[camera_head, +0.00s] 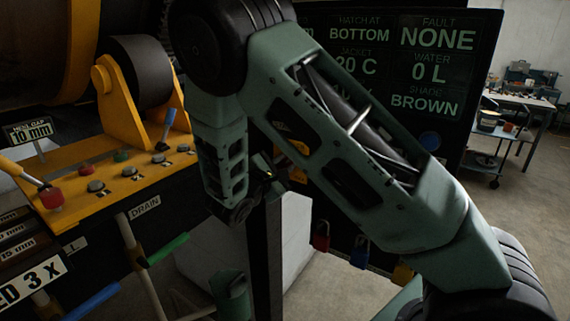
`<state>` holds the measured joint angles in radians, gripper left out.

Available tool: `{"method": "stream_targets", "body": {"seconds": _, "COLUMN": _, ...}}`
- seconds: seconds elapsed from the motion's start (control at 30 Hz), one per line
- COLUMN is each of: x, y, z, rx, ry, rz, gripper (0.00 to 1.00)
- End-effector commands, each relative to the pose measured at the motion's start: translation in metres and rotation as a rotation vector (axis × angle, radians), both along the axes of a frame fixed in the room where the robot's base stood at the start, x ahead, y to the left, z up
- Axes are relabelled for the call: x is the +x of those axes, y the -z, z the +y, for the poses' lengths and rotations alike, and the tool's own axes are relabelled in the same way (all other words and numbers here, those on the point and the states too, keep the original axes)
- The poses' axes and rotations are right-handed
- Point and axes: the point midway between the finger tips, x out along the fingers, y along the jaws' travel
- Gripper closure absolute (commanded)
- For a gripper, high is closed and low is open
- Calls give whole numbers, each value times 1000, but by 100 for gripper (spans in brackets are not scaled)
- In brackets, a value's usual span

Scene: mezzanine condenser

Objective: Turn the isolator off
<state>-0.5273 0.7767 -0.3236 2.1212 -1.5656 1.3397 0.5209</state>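An orange-yellow patch (298,176) shows on the dark panel behind my arm, and it may be part of the isolator. My arm covers most of it, so I cannot see a handle or its position. My green arm crosses the middle of the view. Its wrist end, with my gripper (264,170), is near the panel's left edge, just left of the patch. The fingers are too dark and small to make out, and I cannot tell whether they touch anything.
A dark display board (440,60) reads fault NONE. Red (321,243), blue (360,252) and yellow (402,273) padlocks hang below it. A yellow console (110,185) with knobs and levers stands left. A trolley (487,160) and workbench (525,100) stand back right, with bare floor in front.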

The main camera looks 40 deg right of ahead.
Motion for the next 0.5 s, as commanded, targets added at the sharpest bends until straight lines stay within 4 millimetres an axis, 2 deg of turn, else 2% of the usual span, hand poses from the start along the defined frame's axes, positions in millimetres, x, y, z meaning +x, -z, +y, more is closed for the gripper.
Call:
{"method": "stream_targets", "body": {"seconds": 0.27, "x": -1, "y": 1, "z": 0, "rx": 4, "ry": 1, "rz": -9, "gripper": 100}}
{"method": "stream_targets", "body": {"seconds": 0.5, "x": -1, "y": 6, "z": 1, "rx": 34, "ry": -1, "rz": -92, "gripper": 100}}
